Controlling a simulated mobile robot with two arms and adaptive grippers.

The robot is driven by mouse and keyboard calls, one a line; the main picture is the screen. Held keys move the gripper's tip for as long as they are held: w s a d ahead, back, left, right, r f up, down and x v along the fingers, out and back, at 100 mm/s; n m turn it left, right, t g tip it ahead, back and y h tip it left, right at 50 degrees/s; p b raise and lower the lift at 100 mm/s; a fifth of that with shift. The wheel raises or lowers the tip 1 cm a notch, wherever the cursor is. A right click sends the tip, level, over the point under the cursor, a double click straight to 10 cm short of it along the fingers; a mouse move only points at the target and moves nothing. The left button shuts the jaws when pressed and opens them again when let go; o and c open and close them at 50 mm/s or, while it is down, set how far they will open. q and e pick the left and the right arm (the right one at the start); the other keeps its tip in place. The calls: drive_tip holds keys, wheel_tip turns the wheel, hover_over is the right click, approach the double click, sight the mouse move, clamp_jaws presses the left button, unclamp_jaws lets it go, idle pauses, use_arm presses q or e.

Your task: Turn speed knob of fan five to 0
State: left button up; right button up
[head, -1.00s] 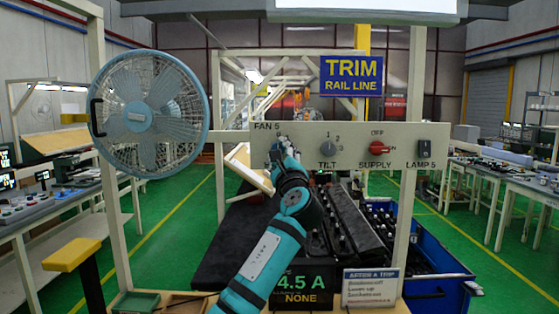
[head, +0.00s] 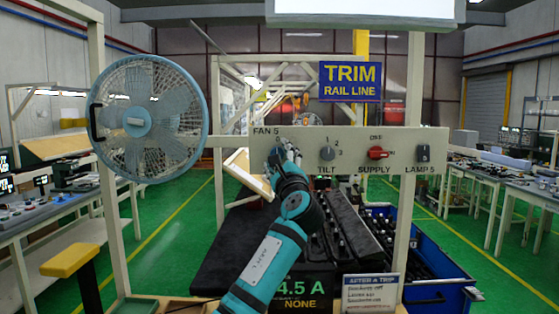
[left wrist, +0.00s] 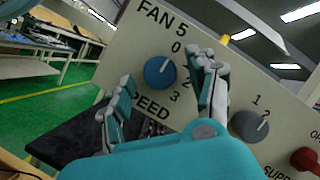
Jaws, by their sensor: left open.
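The blue speed knob (left wrist: 160,72) of fan five is on the white panel (left wrist: 220,60) in the left wrist view. Its white mark points up and right, toward the 0. The 1 is hidden behind a finger, while 2 and 3 show. My left gripper (left wrist: 164,92) is open, with one finger on each side of the knob and visible gaps to it. In the head view my left gripper (head: 286,155) is in front of the panel under "FAN 5" and mostly covers the knob. Fan five (head: 148,117) is at the left. My right gripper is not in view.
The grey tilt knob (head: 327,153), red supply knob (head: 377,153) and lamp switch (head: 423,153) are right of the speed knob. Below are a display (head: 300,290) reading 4.5 A and NONE, and a blue drawer (head: 425,262). Free air lies before the panel.

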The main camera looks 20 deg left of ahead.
use_arm(q)
drive_tip(key=shift+s, duration=0.1)
drive_tip(key=v, duration=1.2)
drive_tip(key=shift+f, duration=0.1)
